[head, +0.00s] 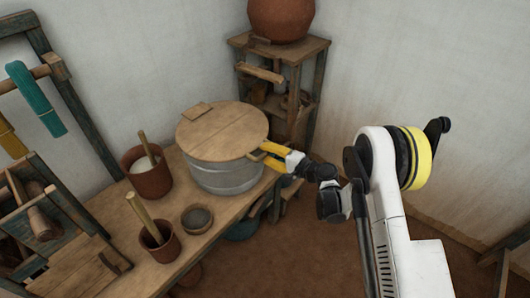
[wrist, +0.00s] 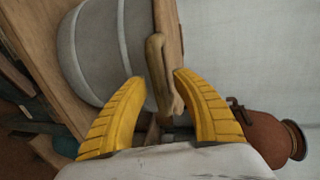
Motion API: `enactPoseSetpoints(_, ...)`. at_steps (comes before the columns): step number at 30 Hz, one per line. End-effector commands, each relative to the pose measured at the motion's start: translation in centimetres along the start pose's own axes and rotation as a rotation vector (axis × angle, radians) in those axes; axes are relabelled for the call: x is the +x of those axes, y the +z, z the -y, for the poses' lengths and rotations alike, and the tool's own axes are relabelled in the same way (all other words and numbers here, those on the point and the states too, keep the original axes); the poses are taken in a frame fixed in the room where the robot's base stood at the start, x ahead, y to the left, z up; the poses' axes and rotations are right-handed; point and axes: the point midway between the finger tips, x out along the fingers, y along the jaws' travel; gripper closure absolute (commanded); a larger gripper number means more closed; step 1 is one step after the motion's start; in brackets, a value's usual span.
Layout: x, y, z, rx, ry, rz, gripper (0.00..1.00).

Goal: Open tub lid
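A round wooden lid (head: 222,130) lies on the grey metal tub (head: 225,180), which stands on the wooden bench. The lid looks closed and level. In the wrist view, the tub (wrist: 95,45) appears turned on its side, with the lid's edge (wrist: 170,25) along it. A curved wooden handle (wrist: 158,70) sticks out from the lid's edge. My gripper (head: 264,154) is at the lid's right side, by this handle. Its yellow fingers (wrist: 159,80) are open, one on each side of the handle. A gap shows on the left finger's side; I cannot tell whether the right finger touches it.
Clay pots with sticks (head: 150,172) and a small bowl (head: 197,218) stand on the bench (head: 185,245) left of and in front of the tub. A shelf stand (head: 310,50) bearing a large clay pot (head: 280,18) is behind. The floor at right is mostly clear.

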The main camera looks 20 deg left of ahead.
Motion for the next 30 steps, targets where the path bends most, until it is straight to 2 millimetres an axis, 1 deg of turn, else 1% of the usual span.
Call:
enactPoseSetpoints(1,0.0,0.0,0.0,0.000,0.000,0.000,0.84)
enactPoseSetpoints(2,0.0,0.0,0.0,0.000,0.000,0.000,0.93)
enactPoseSetpoints(3,0.0,0.0,0.0,0.000,0.000,0.000,1.00)
enactPoseSetpoints(8,0.0,0.0,0.1,0.000,0.001,0.000,1.00)
enactPoseSetpoints(11,-0.1,0.0,0.5,-0.001,0.008,0.000,1.00)
enactPoseSetpoints(14,-0.3,0.0,1.6,0.000,0.026,0.001,1.00)
enactPoseSetpoints(16,-0.5,0.0,2.8,0.000,0.050,0.001,1.00)
enactPoseSetpoints(17,-0.6,0.0,3.4,-0.001,0.063,0.001,1.00)
enactPoseSetpoints(20,-1.0,0.1,6.2,-0.001,0.119,0.001,1.00)
enactPoseSetpoints(23,-1.2,0.0,9.7,-0.002,0.192,0.001,1.00)
enactPoseSetpoints(30,-0.9,0.1,19.1,-0.003,0.412,0.004,1.00)
